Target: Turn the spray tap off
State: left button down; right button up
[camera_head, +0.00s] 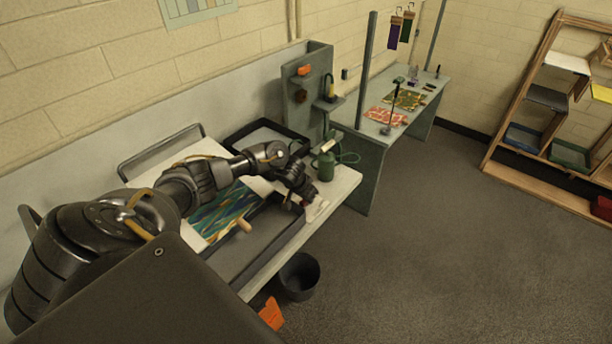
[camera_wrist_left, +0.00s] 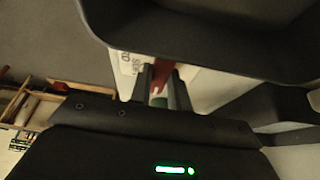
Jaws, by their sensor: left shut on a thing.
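My left gripper (camera_head: 301,197) reaches over the bench at the front right corner of the near tray. In the left wrist view its two fingers (camera_wrist_left: 160,92) are closed around a narrow red piece (camera_wrist_left: 160,74), which looks like the spray tap's handle. A pale and green part shows lower between the fingers. A white plate (camera_wrist_left: 128,66) with dark lettering lies behind them; in the head view the white plate (camera_head: 317,210) shows beside the gripper. The tap's body is mostly hidden, and I cannot tell its handle's angle. My right gripper is not in view.
A green can (camera_head: 326,166) with a hose or handle stands just behind the gripper. A dark-rimmed tray (camera_head: 279,231) and a marbled sheet (camera_head: 222,212) lie under my arm. A dark bucket (camera_head: 300,278) stands on the floor. The floor at right is clear.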

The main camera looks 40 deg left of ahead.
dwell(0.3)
pick_arm(q)
jog(key=c, duration=1.3)
grip_release()
jog(key=shift+r, duration=0.1)
jog(key=shift+s+r, duration=0.1)
jog(key=shift+r, duration=0.15)
jog(key=v, duration=1)
jog(key=shift+s, duration=0.1)
jog(key=shift+d, duration=0.1)
